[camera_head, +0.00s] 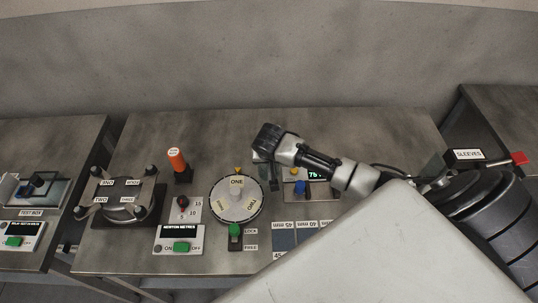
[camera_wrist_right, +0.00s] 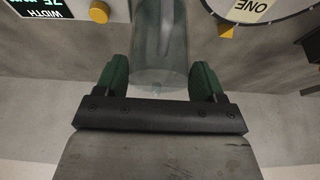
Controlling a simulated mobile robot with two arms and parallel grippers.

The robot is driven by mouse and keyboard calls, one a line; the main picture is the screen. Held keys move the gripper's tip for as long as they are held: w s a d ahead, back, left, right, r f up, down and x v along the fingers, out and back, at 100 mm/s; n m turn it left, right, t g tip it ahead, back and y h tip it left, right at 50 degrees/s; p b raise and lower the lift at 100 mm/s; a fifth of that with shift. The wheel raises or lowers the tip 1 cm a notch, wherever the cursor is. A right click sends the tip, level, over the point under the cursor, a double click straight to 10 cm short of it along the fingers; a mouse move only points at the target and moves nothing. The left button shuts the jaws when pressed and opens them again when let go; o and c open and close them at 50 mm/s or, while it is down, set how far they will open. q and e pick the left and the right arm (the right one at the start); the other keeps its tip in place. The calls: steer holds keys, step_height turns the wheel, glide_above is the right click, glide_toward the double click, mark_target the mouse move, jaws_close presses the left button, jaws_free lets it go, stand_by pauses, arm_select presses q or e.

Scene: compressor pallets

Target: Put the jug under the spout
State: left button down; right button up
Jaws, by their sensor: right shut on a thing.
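In the right wrist view a clear, glassy cylinder (camera_wrist_right: 160,45) stands between the two green fingers of my right gripper (camera_wrist_right: 159,82), which is shut on it. It looks like the jug, but no handle or lip shows to confirm it. In the head view my right gripper (camera_head: 268,142) is a dark block at the end of the arm, over the back of the middle table, between the round dial and the width display. The cylinder cannot be made out there. I cannot make out a spout in either view. My left gripper is out of view.
A wall stands behind. Bare tabletop shows at the back right.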

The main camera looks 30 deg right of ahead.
steer(key=shift+f, duration=0.2)
steer(key=o, duration=1.2)
